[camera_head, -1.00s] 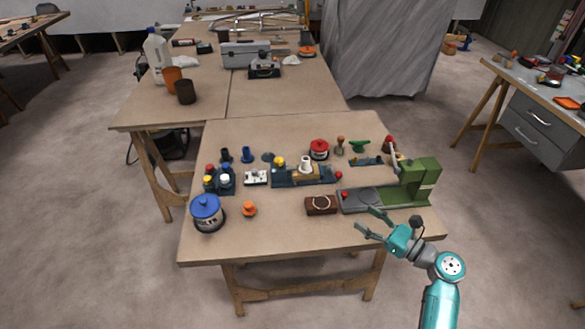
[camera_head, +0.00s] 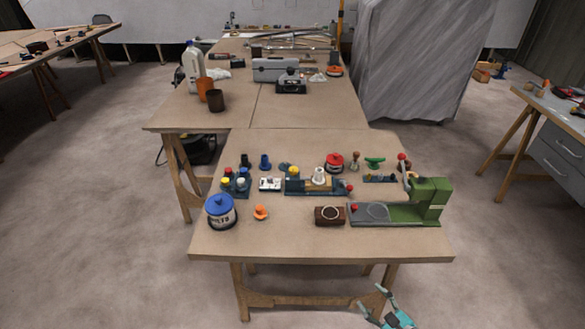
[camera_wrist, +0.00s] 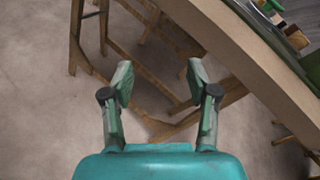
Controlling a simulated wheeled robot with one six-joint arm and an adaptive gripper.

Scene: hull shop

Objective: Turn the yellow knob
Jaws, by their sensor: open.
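A yellow knob (camera_head: 294,171) stands on the left end of a dark blue fixture (camera_head: 300,188) in the middle of the near table. A second yellow cap or knob (camera_head: 226,182) shows on a small blue block with several coloured knobs at the left. I cannot tell from the picture which one the task names. My gripper (camera_head: 371,297) is in front of the table's front edge, low in the head view and well apart from both. In the wrist view my gripper (camera_wrist: 160,77) is open and empty over the floor.
The near table (camera_head: 290,245) also bears a blue-lidded tin (camera_head: 221,212), an orange knob (camera_head: 261,212), a brown block (camera_head: 330,216) and a green press (camera_head: 428,200). The table edge (camera_wrist: 245,65) and its wooden legs cross the wrist view. Floor lies open around the table.

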